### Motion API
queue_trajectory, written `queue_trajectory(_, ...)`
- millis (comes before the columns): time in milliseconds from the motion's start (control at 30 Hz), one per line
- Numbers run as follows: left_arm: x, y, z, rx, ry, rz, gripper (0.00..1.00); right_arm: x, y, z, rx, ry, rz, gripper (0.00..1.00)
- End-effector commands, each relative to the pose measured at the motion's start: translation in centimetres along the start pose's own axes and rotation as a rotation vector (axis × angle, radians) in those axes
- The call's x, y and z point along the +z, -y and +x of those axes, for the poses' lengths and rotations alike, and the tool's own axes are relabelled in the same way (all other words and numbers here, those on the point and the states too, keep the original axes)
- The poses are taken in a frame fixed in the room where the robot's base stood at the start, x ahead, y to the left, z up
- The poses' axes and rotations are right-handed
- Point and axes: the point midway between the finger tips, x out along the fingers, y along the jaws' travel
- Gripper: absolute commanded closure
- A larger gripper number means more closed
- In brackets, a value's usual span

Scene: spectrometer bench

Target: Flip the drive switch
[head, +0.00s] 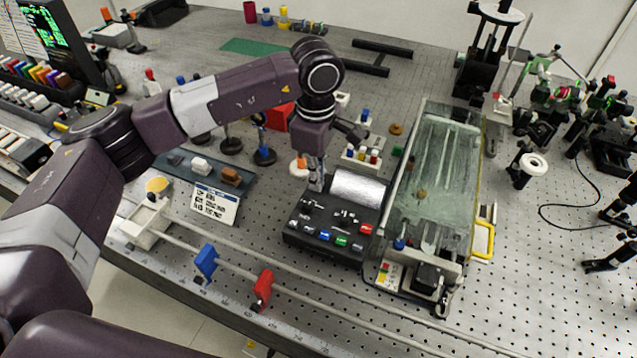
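A black control box (328,228) with coloured buttons, small knobs or switches and a silver cylinder on top sits on the perforated bench. I cannot make out which control is the drive switch. My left gripper (317,182) points down at the back left of this box, with its tips close to the box top. I cannot tell whether they touch it. The fingers look narrow and near each other from this side, and nothing is seen between them. The wrist hides some of what lies behind. My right gripper is not in view.
A long glass-topped tank (430,185) stands just right of the box, with a small panel (389,275) at its front. A rail with a blue holder (206,262) and a red holder (262,289) runs along the front. Optical mounts crowd the right back.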

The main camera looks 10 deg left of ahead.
Motion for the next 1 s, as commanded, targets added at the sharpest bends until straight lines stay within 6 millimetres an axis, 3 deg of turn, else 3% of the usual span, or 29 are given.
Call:
queue_trajectory(333,0.0,0.0,-0.3,-0.001,0.000,0.000,1.00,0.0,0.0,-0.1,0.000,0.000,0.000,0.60)
queue_trajectory(1000,0.0,0.0,-5.9,0.001,0.000,0.000,1.00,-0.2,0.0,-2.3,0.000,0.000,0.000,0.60)
